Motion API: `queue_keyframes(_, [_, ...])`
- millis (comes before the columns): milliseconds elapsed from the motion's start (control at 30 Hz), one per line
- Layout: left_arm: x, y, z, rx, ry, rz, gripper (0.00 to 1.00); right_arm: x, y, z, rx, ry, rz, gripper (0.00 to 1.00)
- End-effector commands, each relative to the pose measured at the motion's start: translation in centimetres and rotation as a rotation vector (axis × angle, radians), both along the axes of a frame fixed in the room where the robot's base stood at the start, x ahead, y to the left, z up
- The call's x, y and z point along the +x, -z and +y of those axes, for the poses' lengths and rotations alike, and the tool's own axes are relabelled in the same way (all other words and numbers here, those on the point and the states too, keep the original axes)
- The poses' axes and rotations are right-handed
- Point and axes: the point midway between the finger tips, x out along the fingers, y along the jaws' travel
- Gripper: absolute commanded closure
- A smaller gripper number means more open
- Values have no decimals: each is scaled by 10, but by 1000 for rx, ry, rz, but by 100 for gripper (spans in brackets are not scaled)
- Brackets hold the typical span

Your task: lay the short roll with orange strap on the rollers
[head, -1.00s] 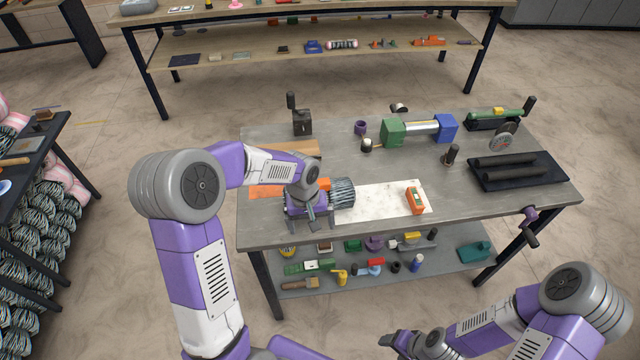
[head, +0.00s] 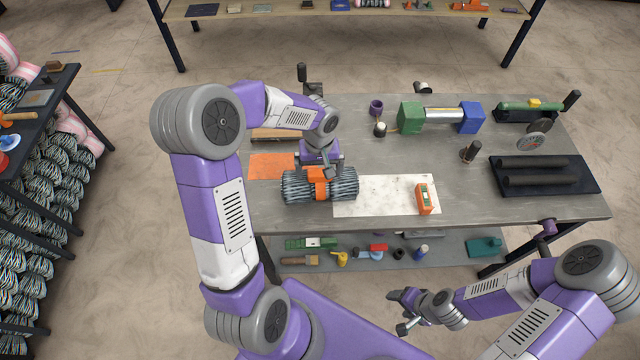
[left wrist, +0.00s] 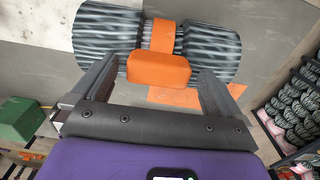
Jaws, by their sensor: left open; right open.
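The short roll (head: 344,184) is a bundle of grey wire mesh with an orange strap (head: 321,184) around its middle. It lies on the left part of the workbench, partly over an orange sheet. In the left wrist view the roll (left wrist: 210,45) lies just beyond the fingertips, with the orange block of its strap (left wrist: 158,70) between the open fingers. My left gripper (head: 320,172) is open at the strap; a firm hold does not show. The rollers (head: 540,170) are two dark bars on a black tray at the bench's right. My right gripper (head: 398,312) is open and empty in front of the bench.
A white sheet (head: 375,196) and an orange tape measure (head: 424,198) lie between the roll and the rollers. A green-and-blue device (head: 411,116), a dark upright post (head: 471,151) and a grinder-like tool (head: 531,140) stand toward the back and right.

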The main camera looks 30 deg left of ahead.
Motion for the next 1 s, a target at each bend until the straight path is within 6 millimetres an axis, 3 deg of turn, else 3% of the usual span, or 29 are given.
queue_keyframes(100, [0,13,-1,-1,1,2,0,0,2,0,0,0,-1,36])
queue_keyframes(367, [0,14,-1,-1,1,-1,0,0,2,0,0,0,-1,36])
queue_keyframes(1000, [0,14,-1,0,0,-1,98,0,2,0,0,0,-1,36])
